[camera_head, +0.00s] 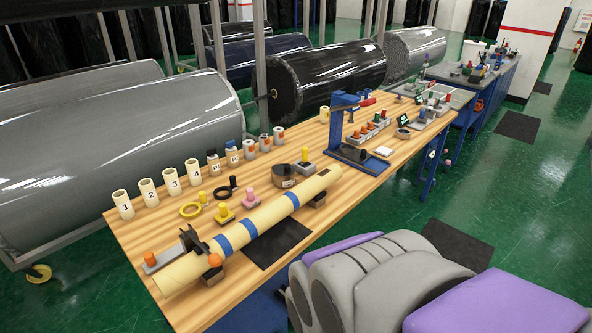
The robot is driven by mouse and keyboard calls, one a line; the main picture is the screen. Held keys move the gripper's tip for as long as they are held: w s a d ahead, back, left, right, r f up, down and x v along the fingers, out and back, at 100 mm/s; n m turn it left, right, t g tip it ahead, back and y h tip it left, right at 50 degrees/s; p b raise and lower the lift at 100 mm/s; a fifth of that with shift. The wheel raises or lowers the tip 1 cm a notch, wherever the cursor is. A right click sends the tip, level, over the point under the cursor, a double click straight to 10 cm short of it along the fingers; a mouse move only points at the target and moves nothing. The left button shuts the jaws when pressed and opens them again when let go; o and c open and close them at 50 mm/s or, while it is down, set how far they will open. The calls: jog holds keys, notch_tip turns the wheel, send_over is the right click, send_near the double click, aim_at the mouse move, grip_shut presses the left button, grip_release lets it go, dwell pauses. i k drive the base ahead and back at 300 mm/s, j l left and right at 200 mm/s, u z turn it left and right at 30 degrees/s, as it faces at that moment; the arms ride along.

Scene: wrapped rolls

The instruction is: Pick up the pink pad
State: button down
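The pink pad (250,199) is a small pink block with an upright knob. It stands on the wooden table (135,234), just behind the long cream tube with blue bands (266,216). A yellow piece of similar shape (223,213) stands to its left, and a dark ring (227,193) lies close behind it. Nothing is touching the pad from above. Grey and purple parts of my own body fill the lower right. No gripper fingers can be made out.
Numbered cream cylinders (148,191) line the table's far left edge. A yellow ring (191,210), a dark tape roll (285,176) and a blue press (343,125) stand around. Large wrapped rolls (130,150) lie behind the table.

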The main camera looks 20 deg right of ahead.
aim_at(252, 201)
jog(key=i+l+u, duration=0.2)
jog(key=i+l, duration=0.15)
jog(key=l, duration=0.3)
jog(key=i+l+u, duration=0.2)
jog(key=i+l, duration=0.15)
jog(key=l, duration=0.3)
jog(key=i+l+u, duration=0.1)
jog(key=l, duration=0.25)
jog(key=i+l+u, duration=0.1)
jog(key=l, duration=0.3)
jog(key=i+l+u, duration=0.1)
jog(key=l, duration=0.25)
jog(key=i+l+u, duration=0.1)
jog(key=l, duration=0.3)
jog(key=i, duration=0.1)
